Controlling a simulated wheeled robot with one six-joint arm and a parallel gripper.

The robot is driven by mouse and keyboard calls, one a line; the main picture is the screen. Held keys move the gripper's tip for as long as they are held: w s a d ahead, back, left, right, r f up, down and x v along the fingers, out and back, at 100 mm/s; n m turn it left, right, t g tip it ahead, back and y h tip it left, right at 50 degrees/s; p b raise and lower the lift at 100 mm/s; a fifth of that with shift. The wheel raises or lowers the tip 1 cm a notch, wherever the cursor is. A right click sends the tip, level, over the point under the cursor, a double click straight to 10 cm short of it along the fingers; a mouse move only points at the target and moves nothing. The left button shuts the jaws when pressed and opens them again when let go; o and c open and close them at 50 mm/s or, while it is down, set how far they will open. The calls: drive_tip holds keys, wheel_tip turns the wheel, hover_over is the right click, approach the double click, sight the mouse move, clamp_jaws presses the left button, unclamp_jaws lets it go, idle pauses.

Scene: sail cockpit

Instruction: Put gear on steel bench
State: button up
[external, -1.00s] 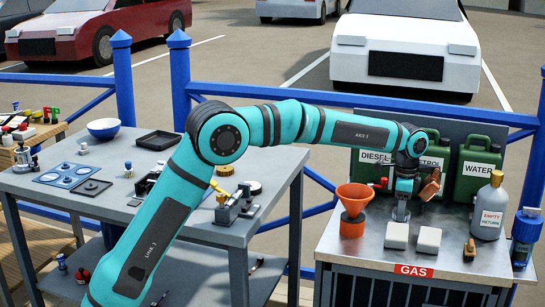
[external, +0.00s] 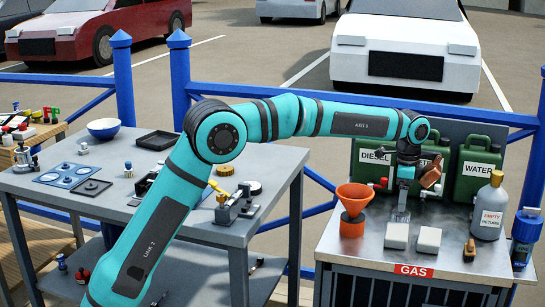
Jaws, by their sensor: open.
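The steel-topped bench (external: 452,247) with the red GAS label stands at the right. My gripper (external: 401,216) points down over its top, behind two pale blocks, with its jaws open. I cannot tell whether anything lies between the fingertips. A small yellow round piece (external: 224,170), possibly a gear, lies on the grey table (external: 120,205) at the left. A dark round piece lies near it. Neither is clear enough to name surely as the gear.
An orange funnel (external: 354,197) stands left of my gripper. Green canisters (external: 478,168) stand behind it. A grey bottle (external: 489,208) and a small brush-like thing (external: 469,249) are to the right. Two pale blocks (external: 428,239) sit in front.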

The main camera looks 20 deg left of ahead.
wheel_tip(320, 180, up, 8)
idle(0.4)
drive_tip(key=shift+r, duration=0.1)
drive_tip(key=w+a+r+n+t+h, duration=0.1)
drive_tip(key=a+r+n+t, duration=0.1)
drive_tip(key=a+r, duration=0.6)
drive_tip(key=w+a+r+n+t+h, duration=0.15)
drive_tip(key=a+r, duration=0.25)
drive_tip(key=a, duration=0.8)
drive_tip(key=s+a+r+n+t, duration=0.2)
drive_tip(key=s+a+r+n, duration=0.15)
drive_tip(key=a, duration=0.55)
drive_tip(key=s+a+r+n+t, duration=0.2)
drive_tip(key=a+r, duration=0.2)
drive_tip(key=a, duration=0.6)
drive_tip(key=s+a+r+n+t, duration=0.3)
drive_tip(key=s+a+n+t, duration=0.15)
drive_tip(key=s+a, duration=0.95)
drive_tip(key=s+a+f+n+t+y, duration=0.1)
drive_tip(key=s+a+f+n+t, duration=0.1)
drive_tip(key=s+a, duration=0.4)
drive_tip(key=s+a+f+n+t+y, duration=0.1)
drive_tip(key=s+a+f+n+t, duration=0.1)
drive_tip(key=s+a, duration=0.4)
drive_tip(key=shift+s+t, duration=0.45)
drive_tip(key=shift+t, duration=0.25)
